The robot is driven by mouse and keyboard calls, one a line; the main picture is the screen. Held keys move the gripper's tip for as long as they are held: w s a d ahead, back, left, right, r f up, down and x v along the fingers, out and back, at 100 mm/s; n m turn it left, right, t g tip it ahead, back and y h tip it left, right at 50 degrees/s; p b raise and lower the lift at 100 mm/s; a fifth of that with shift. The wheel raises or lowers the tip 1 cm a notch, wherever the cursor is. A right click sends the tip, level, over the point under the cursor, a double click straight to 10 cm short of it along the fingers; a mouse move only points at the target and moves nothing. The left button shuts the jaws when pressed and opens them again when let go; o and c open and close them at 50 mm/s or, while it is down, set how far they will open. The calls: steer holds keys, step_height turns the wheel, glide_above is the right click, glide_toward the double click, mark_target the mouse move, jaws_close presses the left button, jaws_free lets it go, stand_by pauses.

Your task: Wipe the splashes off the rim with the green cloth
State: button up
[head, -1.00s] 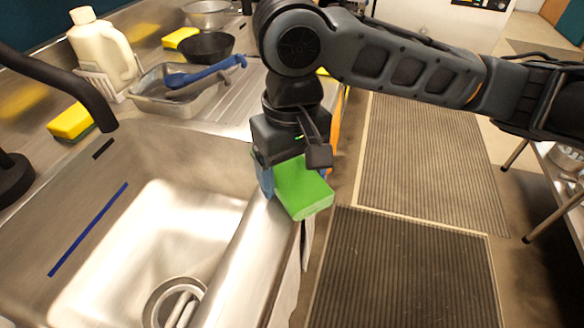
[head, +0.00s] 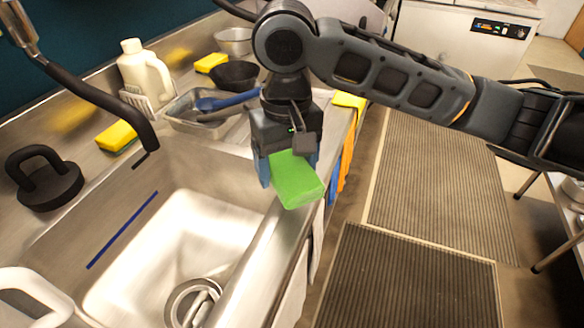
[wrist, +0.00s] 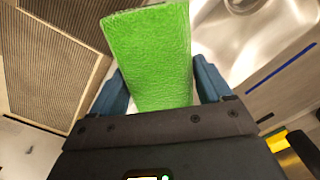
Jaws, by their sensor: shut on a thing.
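The green cloth (head: 298,182) looks like a thick, soft green block. My gripper (head: 289,172) is shut on it, with a blue finger on each side. The cloth hangs over the front rim (head: 262,250) of the steel sink, near its far right corner. I cannot tell whether it touches the rim. The wrist view also shows the cloth (wrist: 150,55) sticking out between the fingers, with the sink basin (wrist: 225,35) beyond it at upper right. I make out no clear splashes on the rim; the part under the cloth is hidden.
A black faucet (head: 105,100) arches over the sink's left side. A black kettlebell-shaped object (head: 45,180), yellow sponge (head: 117,136), white jug (head: 143,72) and metal tray (head: 190,118) stand behind. Cloths (head: 345,150) hang right of my gripper. Floor mats (head: 410,275) lie right.

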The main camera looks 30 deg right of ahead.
step_height(320, 180, up, 2)
steer(key=shift+r+p, duration=0.1)
steer(key=shift+p, duration=0.6)
steer(key=shift+d, duration=0.1)
